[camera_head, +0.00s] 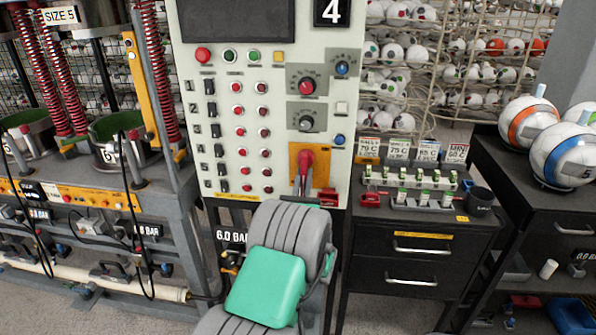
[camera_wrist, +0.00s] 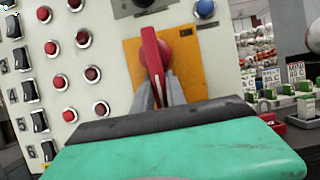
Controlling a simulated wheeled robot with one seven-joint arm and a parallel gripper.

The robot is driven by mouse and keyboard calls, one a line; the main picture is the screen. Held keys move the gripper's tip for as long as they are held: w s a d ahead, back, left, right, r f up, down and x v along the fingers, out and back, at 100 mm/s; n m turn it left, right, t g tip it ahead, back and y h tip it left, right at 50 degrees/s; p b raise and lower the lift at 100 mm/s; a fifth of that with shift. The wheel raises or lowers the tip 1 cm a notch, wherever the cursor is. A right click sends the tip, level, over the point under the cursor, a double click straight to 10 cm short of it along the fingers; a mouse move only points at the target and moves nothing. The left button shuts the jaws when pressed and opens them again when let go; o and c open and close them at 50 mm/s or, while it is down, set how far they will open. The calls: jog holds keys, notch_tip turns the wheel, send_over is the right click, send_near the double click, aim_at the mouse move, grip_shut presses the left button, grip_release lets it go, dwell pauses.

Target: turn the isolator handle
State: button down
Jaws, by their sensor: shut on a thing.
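The isolator handle (camera_head: 305,159) is red and sits on a yellow-orange plate (camera_head: 320,178) low on the right side of the pale control panel. In the wrist view the red handle (camera_wrist: 153,50) stands close to upright in front of its round red hub. My gripper (camera_head: 302,184) is at the handle's lower end, in front of the plate. In the wrist view the grey fingers of my gripper (camera_wrist: 160,92) are on both sides of the handle and shut on it. The lower part of the handle is hidden between the fingers and behind my teal wrist cover.
Buttons and black switches (camera_head: 210,109) fill the panel left of the handle, with rotary knobs (camera_head: 306,85) above. A black drawer cabinet (camera_head: 414,262) with small bottles stands right of the panel. A press with red springs (camera_head: 55,75) stands left. Balls (camera_head: 560,150) rest at far right.

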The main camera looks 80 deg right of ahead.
aim_at(303, 182)
jog(key=shift+w+r, duration=0.1)
jog(key=shift+r, duration=0.2)
jog(key=c, duration=1.6)
grip_release()
jog(key=shift+d+f, duration=0.1)
jog(key=shift+o, duration=1.2)
jog(key=shift+f, duration=0.1)
jog(key=b+v, duration=0.6)
jog(key=v, duration=0.1)
jog(key=shift+f, duration=0.2)
jog(key=shift+a, duration=0.45)
